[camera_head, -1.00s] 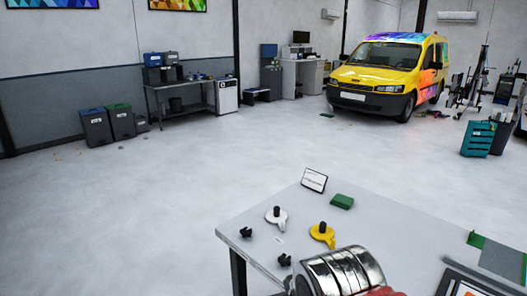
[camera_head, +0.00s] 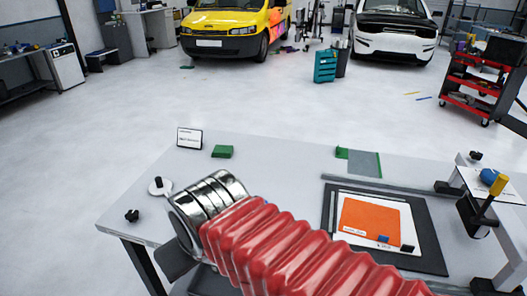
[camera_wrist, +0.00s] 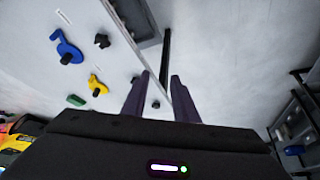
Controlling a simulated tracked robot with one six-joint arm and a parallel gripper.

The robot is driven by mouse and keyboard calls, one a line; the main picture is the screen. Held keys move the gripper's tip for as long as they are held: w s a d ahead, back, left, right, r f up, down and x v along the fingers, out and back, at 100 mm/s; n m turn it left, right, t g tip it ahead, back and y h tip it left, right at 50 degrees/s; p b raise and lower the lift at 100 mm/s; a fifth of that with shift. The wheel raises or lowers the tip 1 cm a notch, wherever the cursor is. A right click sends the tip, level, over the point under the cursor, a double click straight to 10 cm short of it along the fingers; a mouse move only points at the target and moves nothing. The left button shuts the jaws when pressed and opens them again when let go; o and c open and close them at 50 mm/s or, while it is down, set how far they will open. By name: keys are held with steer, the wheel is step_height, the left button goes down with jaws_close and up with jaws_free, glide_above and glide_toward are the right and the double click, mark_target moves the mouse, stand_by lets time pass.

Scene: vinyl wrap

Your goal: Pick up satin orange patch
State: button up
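The satin orange patch (camera_head: 370,222) is a flat orange piece on a white sheet, over a dark mat (camera_head: 432,245) on the right half of the grey table. In the head view, my red and silver arm reaches over the table's left part, left of the patch, and mostly hides the gripper. The patch is not seen in the wrist view.
A white round tool (camera_head: 160,187), black knob (camera_head: 132,215), small sign (camera_head: 189,138) and green block (camera_head: 222,151) are at the table's left. A metal strip (camera_head: 390,184) runs behind the mat. A stand with a yellow-handled tool (camera_head: 497,186) is at the right. The wrist view shows a blue tool (camera_wrist: 67,50) and yellow tool (camera_wrist: 97,86).

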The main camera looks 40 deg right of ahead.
steer(key=s+d+f+n+g+h, duration=0.1)
steer(key=d+f+g, duration=0.3)
steer(key=d, duration=0.9)
steer(key=s+d+f+n+g+h, duration=0.2)
steer(key=d+g, duration=0.5)
steer(key=d, duration=0.7)
steer(key=s+d+f+n+g+h, duration=0.1)
steer(key=d+f+g, duration=0.5)
steer(key=d, duration=0.8)
steer(key=shift+s+n+h, duration=0.3)
steer(key=shift+s+h, duration=0.3)
steer(key=shift+s, duration=0.75)
steer(key=shift+s+d+f+g, duration=0.25)
steer(key=shift+d+g, duration=0.15)
steer(key=shift+g, duration=0.1)
steer(key=x, duration=0.7)
steer(key=shift+s+f, duration=0.1)
steer(key=shift+s, duration=0.1)
steer(key=shift+s+d+f, duration=0.2)
steer(key=shift+s+d, duration=0.1)
steer(key=shift+s, duration=0.15)
